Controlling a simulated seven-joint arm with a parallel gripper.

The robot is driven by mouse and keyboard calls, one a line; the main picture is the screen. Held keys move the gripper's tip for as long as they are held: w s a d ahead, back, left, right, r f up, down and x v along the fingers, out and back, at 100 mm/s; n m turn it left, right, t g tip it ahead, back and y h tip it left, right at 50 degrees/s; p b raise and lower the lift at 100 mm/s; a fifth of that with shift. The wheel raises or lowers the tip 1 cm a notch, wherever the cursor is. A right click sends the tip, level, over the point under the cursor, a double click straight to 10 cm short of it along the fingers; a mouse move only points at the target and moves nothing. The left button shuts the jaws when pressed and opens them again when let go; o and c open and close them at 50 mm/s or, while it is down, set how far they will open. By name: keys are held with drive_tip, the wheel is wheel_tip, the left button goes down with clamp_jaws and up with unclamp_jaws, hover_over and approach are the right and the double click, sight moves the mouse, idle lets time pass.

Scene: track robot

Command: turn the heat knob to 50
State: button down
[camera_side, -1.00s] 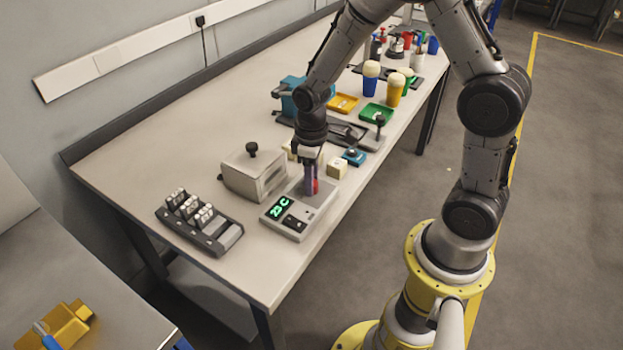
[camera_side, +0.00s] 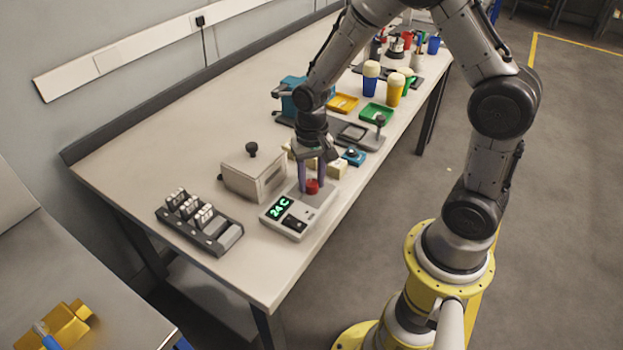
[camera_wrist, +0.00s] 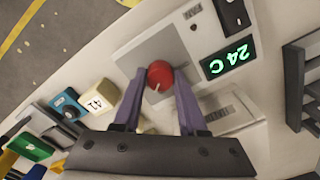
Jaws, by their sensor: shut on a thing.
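The heat knob (camera_side: 312,187) is a round red knob on the grey hot plate (camera_side: 322,200). It also shows in the wrist view (camera_wrist: 160,72), with a small pale pointer mark. The green display (camera_side: 279,207) on the plate's front reads 24 C; it appears rotated in the wrist view (camera_wrist: 229,57). My gripper (camera_side: 312,186) points down over the plate, its two purple fingers on opposite sides of the knob. In the wrist view, the fingertips (camera_wrist: 161,75) touch the knob's left and right edges, shut on it. The knob's scale cannot be read.
A lidded metal box (camera_side: 254,173) stands left of the plate. A rack with white switches (camera_side: 200,222) lies further left. The table is clear in front of the plate.

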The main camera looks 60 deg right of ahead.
sight(312, 183)
drive_tip(key=shift+m, duration=2.3)
drive_tip(key=shift+c, duration=2.3)
unclamp_jaws()
wheel_tip(312, 183, up, 14)
